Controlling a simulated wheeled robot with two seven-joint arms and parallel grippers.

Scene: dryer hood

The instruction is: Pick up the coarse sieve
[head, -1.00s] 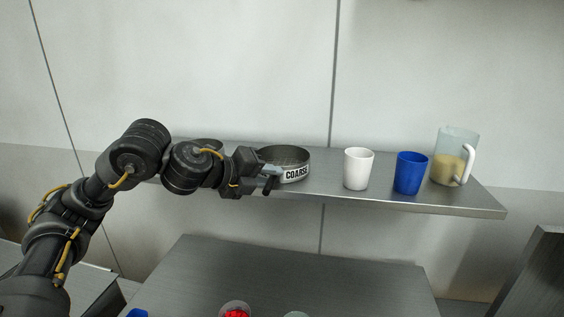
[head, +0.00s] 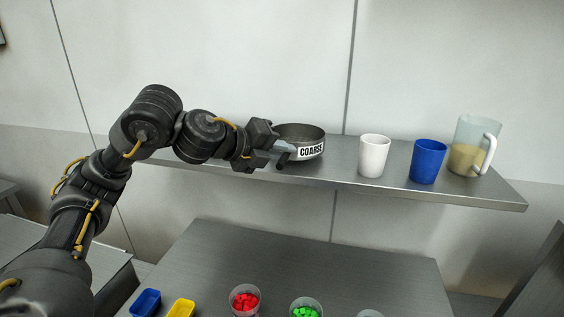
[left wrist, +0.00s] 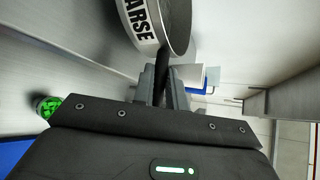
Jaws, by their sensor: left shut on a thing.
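The coarse sieve (head: 301,137) is a round grey metal ring with a white "COARSE" label and a dark handle. It is at the shelf's left part and seems slightly raised over the surface, though the gap is hard to see. My left gripper (head: 281,152) reaches in from the left and is shut on the handle. In the left wrist view the fingers (left wrist: 164,82) close around the dark handle, with the sieve's ring (left wrist: 160,22) beyond them. My right gripper is not in view.
On the metal shelf (head: 450,192) to the right stand a white cup (head: 374,156), a blue cup (head: 427,162) and a clear jug (head: 474,148) with tan contents. Below is a table (head: 320,262) with tubs of red (head: 244,300) and green (head: 305,309) pieces, and blue and yellow containers.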

